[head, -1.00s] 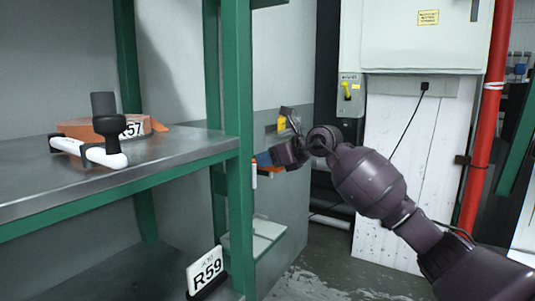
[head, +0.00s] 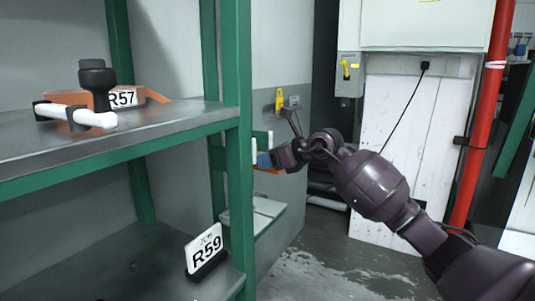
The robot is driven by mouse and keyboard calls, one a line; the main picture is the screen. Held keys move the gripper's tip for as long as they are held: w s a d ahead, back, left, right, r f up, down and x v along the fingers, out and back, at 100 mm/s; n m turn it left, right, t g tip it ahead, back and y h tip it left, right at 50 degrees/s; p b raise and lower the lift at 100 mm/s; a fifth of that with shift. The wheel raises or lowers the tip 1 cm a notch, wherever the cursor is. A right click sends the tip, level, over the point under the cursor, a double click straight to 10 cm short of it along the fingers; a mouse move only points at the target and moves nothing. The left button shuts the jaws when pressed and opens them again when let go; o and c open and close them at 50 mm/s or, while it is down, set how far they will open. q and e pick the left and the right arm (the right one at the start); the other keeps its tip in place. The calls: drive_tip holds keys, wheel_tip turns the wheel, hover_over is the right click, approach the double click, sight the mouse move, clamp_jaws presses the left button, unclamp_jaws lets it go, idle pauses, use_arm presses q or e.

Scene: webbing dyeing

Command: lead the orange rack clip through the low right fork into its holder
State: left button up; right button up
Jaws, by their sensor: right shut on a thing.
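My right gripper (head: 268,158) is at the right side of the green rack post, with a blue part at its tip. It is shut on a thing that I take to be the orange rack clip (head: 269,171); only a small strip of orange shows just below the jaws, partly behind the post. I cannot tell the clip's shape or tilt. The low right fork and the holder cannot be made out clearly near the jaws. My left gripper is not in view.
The green post (head: 239,130) stands close left of the jaws. The upper shelf (head: 150,124) bears an orange block labelled R57 (head: 122,99) and a white bar (head: 90,118). An R59 sign (head: 206,252) stands on the lower shelf. A red pipe (head: 480,130) rises at right.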

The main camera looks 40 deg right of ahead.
sight(268, 171)
drive_tip(key=shift+f+b, duration=0.3)
drive_tip(key=shift+f, duration=1.35)
drive_tip(key=shift+a+f+b, duration=0.15)
drive_tip(key=shift+f+b, duration=0.2)
drive_tip(key=shift+f, duration=1.2)
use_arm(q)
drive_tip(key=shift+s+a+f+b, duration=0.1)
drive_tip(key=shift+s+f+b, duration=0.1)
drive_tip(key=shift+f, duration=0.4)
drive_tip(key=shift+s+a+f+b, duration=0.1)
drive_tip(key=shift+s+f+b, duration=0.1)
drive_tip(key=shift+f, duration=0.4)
use_arm(e)
drive_tip(key=shift+f, duration=1.95)
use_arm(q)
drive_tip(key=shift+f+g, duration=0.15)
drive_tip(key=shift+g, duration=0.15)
use_arm(e)
drive_tip(key=o, duration=1)
drive_tip(key=shift+s, duration=0.15)
